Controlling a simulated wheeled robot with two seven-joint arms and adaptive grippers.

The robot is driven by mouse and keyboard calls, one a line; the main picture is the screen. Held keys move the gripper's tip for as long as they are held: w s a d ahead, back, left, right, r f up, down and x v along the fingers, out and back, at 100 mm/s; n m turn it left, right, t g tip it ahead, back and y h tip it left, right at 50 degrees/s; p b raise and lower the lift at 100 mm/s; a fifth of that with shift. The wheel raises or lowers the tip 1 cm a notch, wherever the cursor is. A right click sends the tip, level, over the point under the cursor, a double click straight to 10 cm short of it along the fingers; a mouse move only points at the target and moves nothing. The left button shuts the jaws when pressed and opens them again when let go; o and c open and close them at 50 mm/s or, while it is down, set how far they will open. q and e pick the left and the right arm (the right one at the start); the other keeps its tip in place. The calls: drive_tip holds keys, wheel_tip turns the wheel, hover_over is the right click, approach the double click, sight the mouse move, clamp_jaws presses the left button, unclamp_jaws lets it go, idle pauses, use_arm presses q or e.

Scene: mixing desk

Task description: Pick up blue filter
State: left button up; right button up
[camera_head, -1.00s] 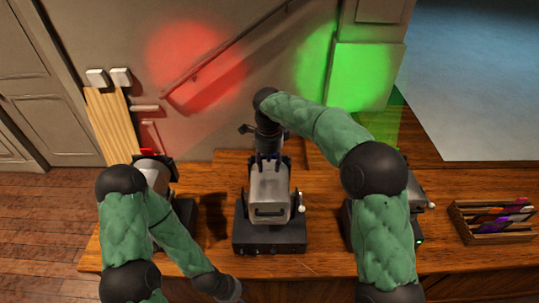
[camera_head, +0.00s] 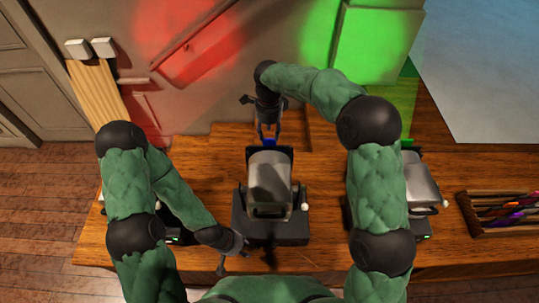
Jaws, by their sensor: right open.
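A small patch of the blue filter (camera_head: 270,142) shows at the back edge of the middle projector (camera_head: 268,185), on the wooden desk. The rest of it is hidden. My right gripper (camera_head: 267,136) is open and points down, its two fingers just above and around the blue patch. I cannot tell whether they touch it. My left gripper (camera_head: 233,260) is low near the desk's front edge, left of the middle projector's base, apart from the filter. I cannot tell how far its fingers are apart.
A second projector (camera_head: 421,185) stands at right, partly behind my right arm and casting green light. A wooden rack (camera_head: 477,228) with several coloured filters sits at the far right. My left arm covers the desk's left part, where red light falls on the wall.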

sight(270, 140)
drive_tip(key=shift+w+d+f+p, duration=0.1)
drive_tip(key=shift+f+p, duration=0.2)
drive_tip(key=shift+f, duration=1.05)
drive_tip(key=shift+w+f+p, duration=0.1)
drive_tip(key=shift+f+p, duration=0.2)
drive_tip(key=shift+f, duration=1.05)
drive_tip(key=shift+s, duration=0.1)
clamp_jaws()
